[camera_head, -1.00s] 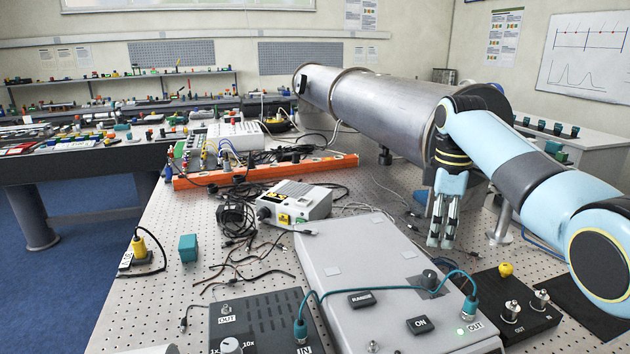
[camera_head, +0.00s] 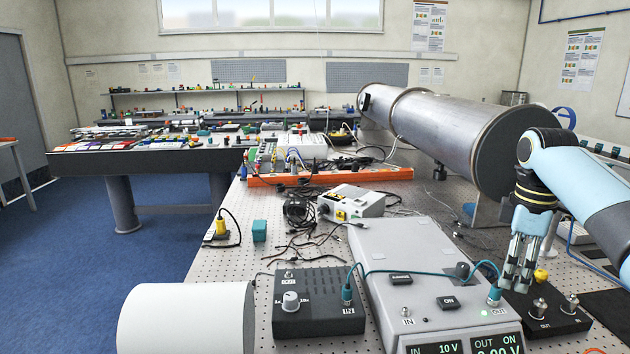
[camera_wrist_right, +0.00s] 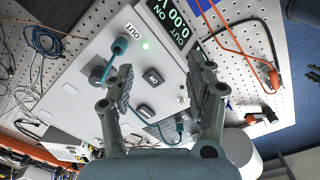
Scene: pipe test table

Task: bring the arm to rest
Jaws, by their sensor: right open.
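My right gripper (camera_head: 514,284) hangs fingers-down at the right, in front of the dark box with terminals and beside the right edge of the grey-white power box (camera_head: 380,240). Its two fingers are apart with nothing between them. In the right wrist view the open fingers (camera_wrist_right: 163,80) frame the power box (camera_wrist_right: 85,75), with its ON button between them. I cannot tell how high the fingertips are above the boxes. My right arm's pale-blue links come in from the right edge. My left gripper is not in view.
A teal cable (camera_head: 400,270) links the power box to a black knob box (camera_head: 318,310). A black terminal box (camera_head: 545,312) lies at right. A large steel pipe (camera_head: 440,128) spans the back right. A white cylinder (camera_head: 185,318) is at front left. Loose black cables clutter the middle.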

